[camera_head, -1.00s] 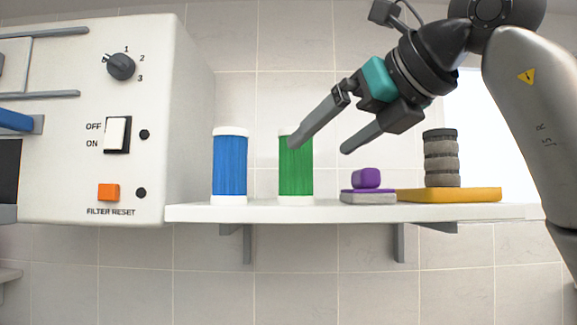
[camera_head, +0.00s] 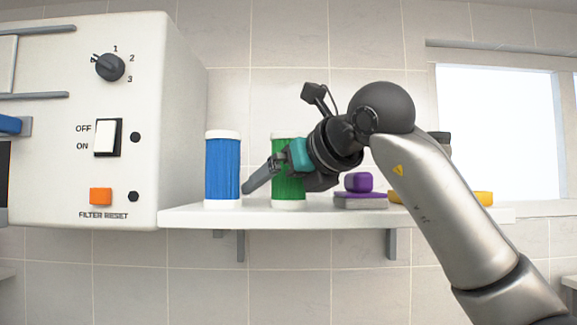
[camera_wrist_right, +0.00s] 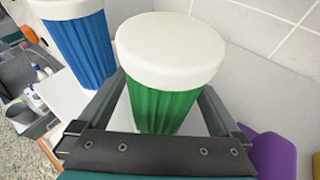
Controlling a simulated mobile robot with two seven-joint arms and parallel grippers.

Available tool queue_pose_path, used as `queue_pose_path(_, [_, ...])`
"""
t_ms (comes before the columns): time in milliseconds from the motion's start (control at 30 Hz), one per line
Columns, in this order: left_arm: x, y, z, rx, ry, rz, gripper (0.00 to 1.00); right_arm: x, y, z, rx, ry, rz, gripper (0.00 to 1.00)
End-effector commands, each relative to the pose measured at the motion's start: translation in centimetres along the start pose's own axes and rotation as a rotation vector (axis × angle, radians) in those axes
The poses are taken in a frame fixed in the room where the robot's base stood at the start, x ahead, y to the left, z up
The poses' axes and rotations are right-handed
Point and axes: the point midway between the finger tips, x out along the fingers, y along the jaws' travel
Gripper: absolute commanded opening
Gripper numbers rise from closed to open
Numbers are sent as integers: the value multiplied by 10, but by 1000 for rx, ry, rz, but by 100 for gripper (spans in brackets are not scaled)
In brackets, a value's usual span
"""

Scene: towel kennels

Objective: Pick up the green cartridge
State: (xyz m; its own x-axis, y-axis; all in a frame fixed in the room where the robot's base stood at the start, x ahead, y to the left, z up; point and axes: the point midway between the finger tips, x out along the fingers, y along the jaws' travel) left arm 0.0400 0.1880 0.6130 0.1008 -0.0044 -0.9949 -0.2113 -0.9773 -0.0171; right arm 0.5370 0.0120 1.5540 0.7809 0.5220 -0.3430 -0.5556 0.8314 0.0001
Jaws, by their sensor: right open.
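The green cartridge (camera_head: 288,192), with white end caps, stands upright on the white shelf, partly hidden behind my right gripper (camera_head: 262,182) in the head view. In the right wrist view the green cartridge (camera_wrist_right: 160,105) rises between the two open fingers of the right gripper (camera_wrist_right: 160,105), its white cap towards the camera. I cannot tell whether either finger touches it. My left gripper is in neither view.
A blue cartridge (camera_head: 223,170) stands close to the left of the green one. A purple block (camera_head: 358,182) on a sponge lies to the right. The white shelf (camera_head: 310,218) meets a machine panel (camera_head: 180,120) at left. A yellow item shows behind my arm.

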Motion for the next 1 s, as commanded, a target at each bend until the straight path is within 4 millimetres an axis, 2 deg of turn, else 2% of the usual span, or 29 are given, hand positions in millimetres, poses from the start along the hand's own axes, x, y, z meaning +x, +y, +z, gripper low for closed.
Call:
queue_pose_path(167, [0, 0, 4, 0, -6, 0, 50, 0, 0, 0, 0, 0, 0, 99])
queue_pose_path(900, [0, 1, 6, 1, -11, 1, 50, 0, 0, 0, 0, 0, 0, 16])
queue_pose_path(1000, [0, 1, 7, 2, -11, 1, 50, -1, 0, 0, 0, -1, 0, 7])
